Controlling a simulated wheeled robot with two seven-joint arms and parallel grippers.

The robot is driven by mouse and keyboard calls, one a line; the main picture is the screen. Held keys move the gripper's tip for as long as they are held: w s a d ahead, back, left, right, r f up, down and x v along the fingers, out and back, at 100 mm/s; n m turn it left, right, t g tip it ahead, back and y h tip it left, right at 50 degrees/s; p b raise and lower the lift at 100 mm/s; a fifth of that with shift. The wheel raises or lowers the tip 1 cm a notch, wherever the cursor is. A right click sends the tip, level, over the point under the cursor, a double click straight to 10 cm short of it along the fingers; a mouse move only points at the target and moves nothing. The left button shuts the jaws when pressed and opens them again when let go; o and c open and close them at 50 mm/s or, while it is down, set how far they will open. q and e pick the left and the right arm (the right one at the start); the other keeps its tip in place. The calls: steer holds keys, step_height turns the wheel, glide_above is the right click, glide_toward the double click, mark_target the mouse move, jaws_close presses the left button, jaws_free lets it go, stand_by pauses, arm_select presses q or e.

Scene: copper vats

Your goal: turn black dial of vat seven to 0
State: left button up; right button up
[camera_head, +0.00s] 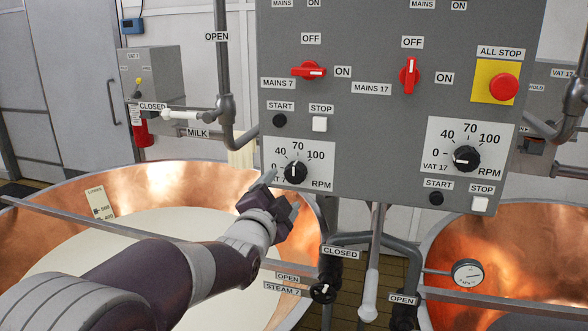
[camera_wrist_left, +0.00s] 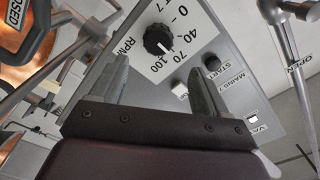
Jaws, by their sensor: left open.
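The black dial of vat seven (camera_head: 295,172) is on the lower left of the grey control panel, with a scale of 0, 40, 70 and 100 RPM around it. It also shows in the left wrist view (camera_wrist_left: 158,39), where its white mark seems to point near 70. My left gripper (camera_head: 281,190) is open in front of the panel, just below and left of the dial in the head view. In the left wrist view both fingers (camera_wrist_left: 157,75) are spread, with the dial beyond them and nothing between them. My right gripper is out of view.
Above the dial are a black start button (camera_head: 279,120), a white stop button (camera_head: 320,124) and the red Mains 7 switch (camera_head: 309,71). The vat 17 dial (camera_head: 466,158) is to the right. A copper vat (camera_head: 170,180) lies below my left arm; pipes run under the panel.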

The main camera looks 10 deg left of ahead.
mark_target(294, 177)
arm_select(q)
steer(key=w+p, duration=0.1)
steer(key=w, duration=0.3)
steer(key=w+p, duration=0.2)
steer(key=w, duration=0.3)
steer(key=shift+w+d+f, duration=0.1)
steer(key=shift+d+f, duration=0.05)
steer(key=shift+w, duration=0.35)
steer(key=shift+w, duration=0.1)
steer(key=shift+f, duration=0.15)
steer(key=c, duration=1)
